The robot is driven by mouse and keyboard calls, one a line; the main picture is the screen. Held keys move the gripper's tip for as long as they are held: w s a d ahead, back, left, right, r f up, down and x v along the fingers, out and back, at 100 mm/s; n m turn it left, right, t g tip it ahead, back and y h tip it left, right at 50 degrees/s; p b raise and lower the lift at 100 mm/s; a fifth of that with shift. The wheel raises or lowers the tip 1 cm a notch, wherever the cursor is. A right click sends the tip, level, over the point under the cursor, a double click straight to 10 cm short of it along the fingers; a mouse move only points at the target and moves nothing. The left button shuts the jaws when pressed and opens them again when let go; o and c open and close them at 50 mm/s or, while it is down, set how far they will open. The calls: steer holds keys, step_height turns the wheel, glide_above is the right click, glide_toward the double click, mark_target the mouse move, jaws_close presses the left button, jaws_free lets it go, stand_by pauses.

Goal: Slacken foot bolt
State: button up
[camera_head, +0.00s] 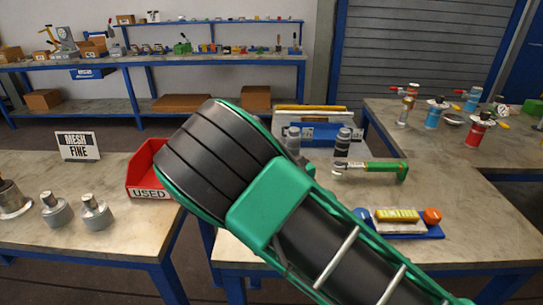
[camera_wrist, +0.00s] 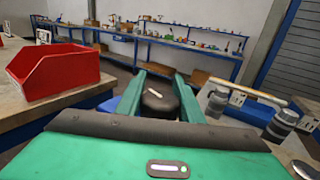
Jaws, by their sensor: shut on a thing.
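My gripper's two green fingers (camera_wrist: 160,92) show in the wrist view, with a dark rounded thing (camera_wrist: 160,104) between them. That thing has a pale bar on top; I cannot tell what it is. In the head view my large black and green arm crosses the middle and hides the gripper. I cannot make out a foot bolt in either view. Small metal vessels (camera_head: 55,211) with knobs stand on the left table.
A red bin marked USED (camera_head: 148,172) is at the left table's right end; it also shows in the wrist view (camera_wrist: 55,75). A MESH FINE sign (camera_head: 78,147) stands nearby. A blue tray (camera_head: 405,230) lies front right.

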steer(key=shift+d+f+n+g+y, duration=0.1)
steer(key=shift+f+n+g+y, duration=0.1)
steer(key=shift+n+g+y, duration=0.45)
steer(key=shift+s+a+n+g+y, duration=0.2)
steer(key=shift+n+g+y, duration=0.25)
steer(key=shift+y, duration=0.3)
steer(key=shift+s+a+n+g+y, duration=0.15)
steer(key=shift+n+g+y, duration=0.15)
steer(key=shift+n+y, duration=0.3)
steer(key=shift+s+y, duration=0.1)
steer(key=shift+y, duration=0.2)
steer(key=o, duration=1.1)
steer(key=shift+a, duration=0.1)
steer(key=shift+s, duration=0.1)
